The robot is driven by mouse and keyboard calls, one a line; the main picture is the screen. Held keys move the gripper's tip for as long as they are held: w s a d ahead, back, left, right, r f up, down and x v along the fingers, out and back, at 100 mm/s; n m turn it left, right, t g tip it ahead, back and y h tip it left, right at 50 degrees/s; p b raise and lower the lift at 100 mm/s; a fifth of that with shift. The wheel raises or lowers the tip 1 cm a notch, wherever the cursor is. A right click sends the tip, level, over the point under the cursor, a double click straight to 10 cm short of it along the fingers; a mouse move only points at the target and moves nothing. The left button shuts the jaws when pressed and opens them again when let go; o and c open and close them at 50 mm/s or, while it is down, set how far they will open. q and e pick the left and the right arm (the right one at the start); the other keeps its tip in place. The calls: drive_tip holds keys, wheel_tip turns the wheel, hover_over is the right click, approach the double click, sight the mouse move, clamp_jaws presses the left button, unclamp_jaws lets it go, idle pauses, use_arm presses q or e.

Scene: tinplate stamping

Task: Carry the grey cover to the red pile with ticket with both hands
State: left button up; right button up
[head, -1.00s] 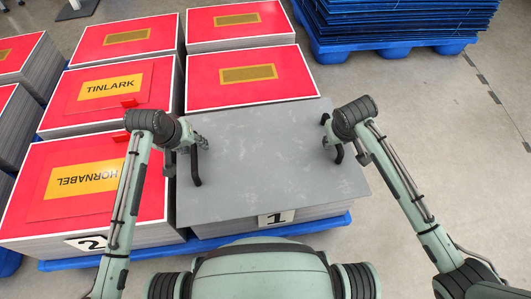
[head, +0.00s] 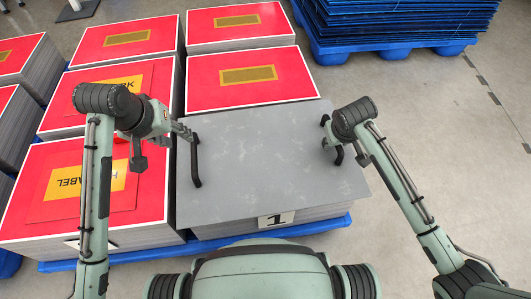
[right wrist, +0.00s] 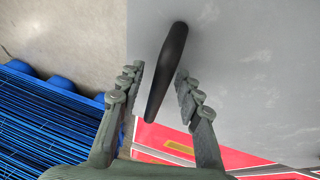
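The grey cover (head: 262,165) lies flat on the front pile marked 1 (head: 276,218). It has a black left handle (head: 195,162) and a black right handle (head: 339,154), which also shows in the right wrist view (right wrist: 167,70). My left gripper (head: 164,150) is open and empty, left of the left handle and apart from it. My right gripper (right wrist: 160,74) is open, with its fingers on both sides of the right handle and gaps showing. Left of the cover, the front red pile (head: 110,211) bears a yellow card (head: 92,185), partly hidden by my left arm.
Another red pile (head: 60,118) with a card stands behind it, also partly hidden. Red piles with plain gold panels (head: 248,75) stand behind the cover. A blue pallet with a dark blue stack (head: 395,25) is at the back right. The floor at right is clear.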

drive_tip(key=shift+r, duration=0.2)
drive_tip(key=v, duration=1.1)
drive_tip(key=shift+s+r, duration=0.15)
drive_tip(key=shift+r, duration=0.15)
drive_tip(key=shift+a, duration=0.1)
